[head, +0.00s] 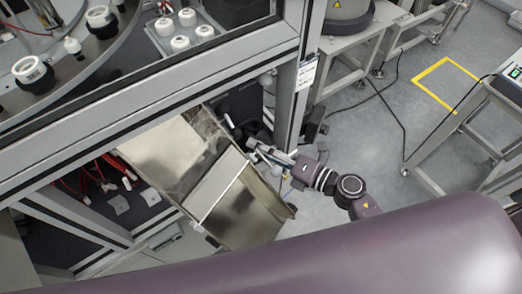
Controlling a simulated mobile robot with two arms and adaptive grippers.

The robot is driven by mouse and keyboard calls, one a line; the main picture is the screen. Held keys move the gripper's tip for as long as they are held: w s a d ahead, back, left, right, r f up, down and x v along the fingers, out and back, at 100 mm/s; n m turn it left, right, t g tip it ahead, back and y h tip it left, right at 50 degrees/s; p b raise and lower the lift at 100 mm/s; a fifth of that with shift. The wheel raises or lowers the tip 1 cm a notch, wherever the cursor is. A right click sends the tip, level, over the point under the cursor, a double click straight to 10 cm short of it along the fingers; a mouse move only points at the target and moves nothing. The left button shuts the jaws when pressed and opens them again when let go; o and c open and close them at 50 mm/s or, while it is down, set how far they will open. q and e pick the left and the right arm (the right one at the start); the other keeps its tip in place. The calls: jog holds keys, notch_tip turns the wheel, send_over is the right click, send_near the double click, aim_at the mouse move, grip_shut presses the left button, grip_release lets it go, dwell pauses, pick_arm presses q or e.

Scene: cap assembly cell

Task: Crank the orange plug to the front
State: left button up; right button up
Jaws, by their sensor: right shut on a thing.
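My right gripper (262,151) comes in from the lower right on a dark purple arm. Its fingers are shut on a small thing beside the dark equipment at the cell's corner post. What it holds is too small and too covered to make out. I cannot pick out an orange plug in this view; it may be hidden by the fingers. A short white rod (229,121) shows just left of the gripper. My left gripper is not in view.
An open metal chute (245,209) lies left of the gripper. The grey frame post (293,95) stands close behind it. Red cables (93,177) hang inside the cell at left. A tray of white caps (180,40) sits above. Floor at right is partly free.

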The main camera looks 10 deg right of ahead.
jog(key=m+b, duration=0.1)
jog(key=m+y+b, duration=0.1)
jog(key=m, duration=0.1)
jog(key=m+t+y+b, duration=0.1)
jog(key=m, duration=0.1)
jog(key=shift+f, duration=0.3)
jog(key=m+t+b, duration=0.1)
jog(key=m, duration=0.2)
jog(key=shift+t+b, duration=0.3)
jog(key=shift+r+m+t+b, duration=0.1)
jog(key=shift+m+t+b, duration=0.35)
jog(key=shift+m, duration=0.95)
jog(key=o, duration=1.2)
jog(key=shift+c, duration=0.2)
jog(key=shift+s+d, duration=0.15)
jog(key=v, duration=1.1)
jog(key=shift+d+f, duration=0.2)
jog(key=shift+d, duration=0.1)
